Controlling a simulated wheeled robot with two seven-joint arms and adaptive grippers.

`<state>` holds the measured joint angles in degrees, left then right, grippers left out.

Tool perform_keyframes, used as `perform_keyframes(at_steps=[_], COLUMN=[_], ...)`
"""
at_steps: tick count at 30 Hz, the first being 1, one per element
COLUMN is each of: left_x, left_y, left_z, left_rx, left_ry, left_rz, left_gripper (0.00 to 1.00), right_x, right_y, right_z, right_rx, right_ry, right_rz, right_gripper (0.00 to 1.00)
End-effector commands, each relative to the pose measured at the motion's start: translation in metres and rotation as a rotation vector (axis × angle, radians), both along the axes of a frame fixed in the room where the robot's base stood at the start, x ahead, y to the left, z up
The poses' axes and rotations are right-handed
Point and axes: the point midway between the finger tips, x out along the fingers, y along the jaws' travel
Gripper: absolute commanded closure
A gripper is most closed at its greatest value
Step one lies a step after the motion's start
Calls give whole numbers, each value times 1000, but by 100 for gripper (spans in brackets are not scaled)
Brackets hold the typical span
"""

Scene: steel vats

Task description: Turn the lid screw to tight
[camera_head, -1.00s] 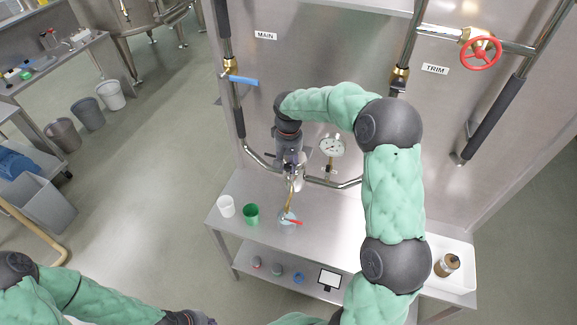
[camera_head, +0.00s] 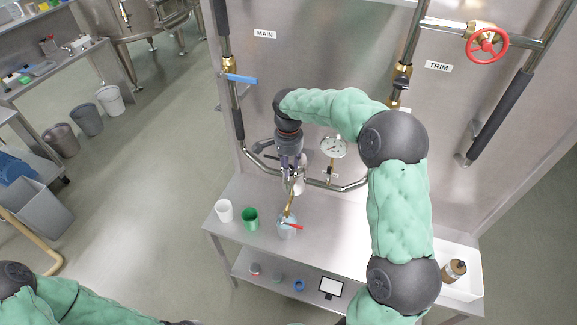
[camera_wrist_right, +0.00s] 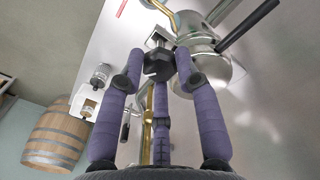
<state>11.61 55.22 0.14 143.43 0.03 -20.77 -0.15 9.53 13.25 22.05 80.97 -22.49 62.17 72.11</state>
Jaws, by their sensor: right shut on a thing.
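My right gripper (camera_head: 290,170) points down over the bench, in front of the steel wall. In the right wrist view its purple fingers (camera_wrist_right: 160,85) close around a dark faceted knob (camera_wrist_right: 158,62), which I take for the lid screw. A threaded metal stem shows beside the knob. A round steel vessel part (camera_wrist_right: 205,72) is just right of it. In the head view the gripper mostly hides the screw, and no tightness mark is readable. My left arm (camera_head: 85,300) lies along the bottom left, its gripper out of the picture.
The steel bench (camera_head: 335,218) carries a white cup (camera_head: 224,211), a green cup (camera_head: 250,219) and a clear container (camera_head: 287,229) under a brass tube. A pressure gauge (camera_head: 333,147) and pipes stand close behind. A white tray (camera_head: 462,285) holds a brown bottle (camera_head: 454,270).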

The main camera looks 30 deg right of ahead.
Motion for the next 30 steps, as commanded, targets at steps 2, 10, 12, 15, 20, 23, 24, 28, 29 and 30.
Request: perform_keyframes(at_steps=[2, 10, 12, 15, 20, 23, 24, 28, 29, 30], left_x=[0, 0, 0, 0, 0, 0, 0, 0, 0, 0], left_y=[0, 0, 0, 0, 0, 0, 0, 0, 0, 0], left_z=[-3, -10, -11, -13, -16, -17, -17, -18, -18, -18], left_rx=[0, 0, 0, 0, 0, 0, 0, 0, 0, 0], left_ry=[0, 0, 0, 0, 0, 0, 0, 0, 0, 0], left_rz=[0, 0, 0, 0, 0, 0, 0, 0, 0, 0], left_gripper=[100, 100, 100, 100, 100, 100, 100, 100, 100, 100], right_x=[0, 0, 0, 0, 0, 0, 0, 0, 0, 0], right_y=[1, 1, 1, 1, 1, 1, 1, 1, 1, 1], right_z=[-2, -2, -2, -1, -1, -1, -1, -1, -1, -1], right_rx=[1, 0, 0, 1, 1, 1, 1, 1, 1, 1], right_ry=[1, 2, 2, 1, 1, 1, 1, 1, 1, 1], right_rz=[-70, -326, -390, -477, -598, -660, -682, -738, -748, -759], right_gripper=[99, 99, 99, 99, 99, 99, 99, 99, 99, 99])
